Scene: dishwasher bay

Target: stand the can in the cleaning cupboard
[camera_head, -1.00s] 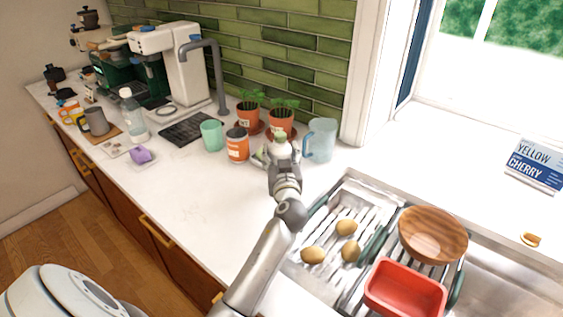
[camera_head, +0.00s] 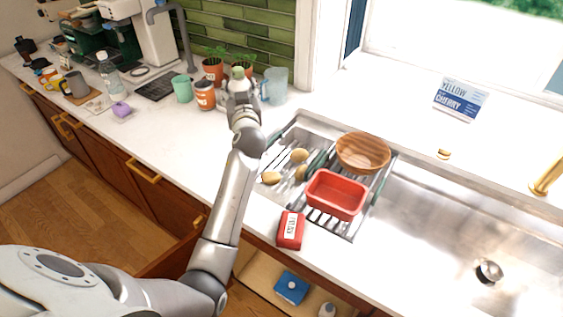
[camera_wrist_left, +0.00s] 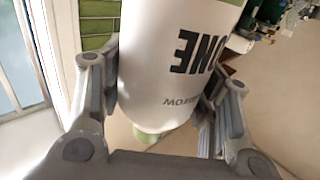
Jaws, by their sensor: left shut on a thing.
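The can (camera_wrist_left: 165,60) is a white cylinder with green bands and dark lettering, filling the middle of the left wrist view. My left gripper (camera_head: 240,88) is shut on it, a finger on each side, above the counter near the potted plants. In the head view the can's pale green top (camera_head: 238,73) shows above the fingers; the rest is mostly hidden. An open cupboard (camera_head: 258,278) shows under the counter, with a blue box (camera_head: 291,287) and a white bottle (camera_head: 327,310) inside. My right gripper is not in view.
A blue glass mug (camera_head: 276,85) stands right of the gripper and an orange jar (camera_head: 205,95) left of it. A drying rack holds a red tub (camera_head: 336,194) and a wooden bowl (camera_head: 363,152). A red packet (camera_head: 291,230) lies near the counter's front edge.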

